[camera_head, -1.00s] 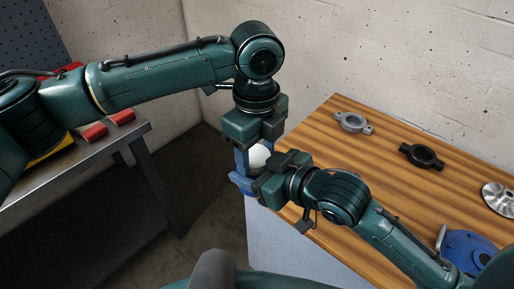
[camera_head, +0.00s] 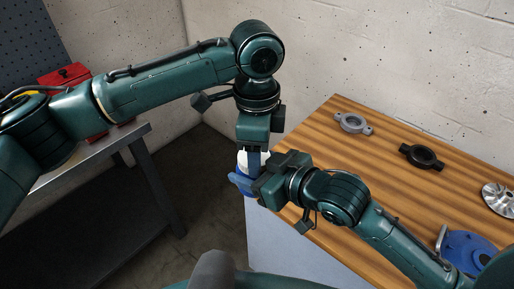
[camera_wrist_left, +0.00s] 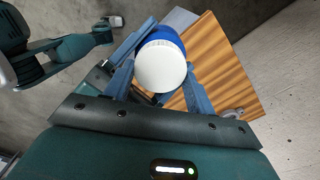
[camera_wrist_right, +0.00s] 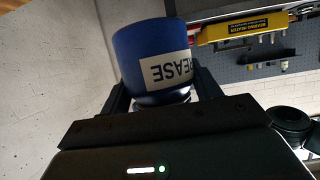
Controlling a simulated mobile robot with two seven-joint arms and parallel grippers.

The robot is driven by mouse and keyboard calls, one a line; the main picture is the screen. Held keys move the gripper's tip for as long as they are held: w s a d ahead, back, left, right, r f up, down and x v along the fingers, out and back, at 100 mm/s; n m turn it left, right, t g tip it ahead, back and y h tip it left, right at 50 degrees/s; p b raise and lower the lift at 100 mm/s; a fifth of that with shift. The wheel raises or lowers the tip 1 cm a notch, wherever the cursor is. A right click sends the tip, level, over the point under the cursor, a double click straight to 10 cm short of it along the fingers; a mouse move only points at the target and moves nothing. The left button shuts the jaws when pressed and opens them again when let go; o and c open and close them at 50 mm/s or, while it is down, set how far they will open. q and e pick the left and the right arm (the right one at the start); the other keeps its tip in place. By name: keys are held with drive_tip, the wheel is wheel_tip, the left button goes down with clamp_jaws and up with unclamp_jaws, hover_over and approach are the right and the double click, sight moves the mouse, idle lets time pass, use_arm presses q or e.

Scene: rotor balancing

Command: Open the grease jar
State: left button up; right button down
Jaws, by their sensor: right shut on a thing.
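The grease jar (camera_head: 249,190) is blue with a white lid (camera_wrist_left: 160,68), which is on the jar. It is held in the air just off the near left corner of the wooden table. My right gripper (camera_head: 246,181) is shut on the jar's body from the side; the right wrist view shows the blue body (camera_wrist_right: 152,45) with its label upside down. My left gripper (camera_head: 254,164) points down from above. Its blue fingers stand on either side of the lid and look open. In the head view one finger partly hides the lid.
A metal bench (camera_head: 95,155) with red items stands at left. Floor shows between bench and table.

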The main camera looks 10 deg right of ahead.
use_arm(q)
drive_tip(key=o, duration=0.4)
drive_tip(key=shift+w, duration=0.1)
drive_tip(key=shift+o, duration=0.2)
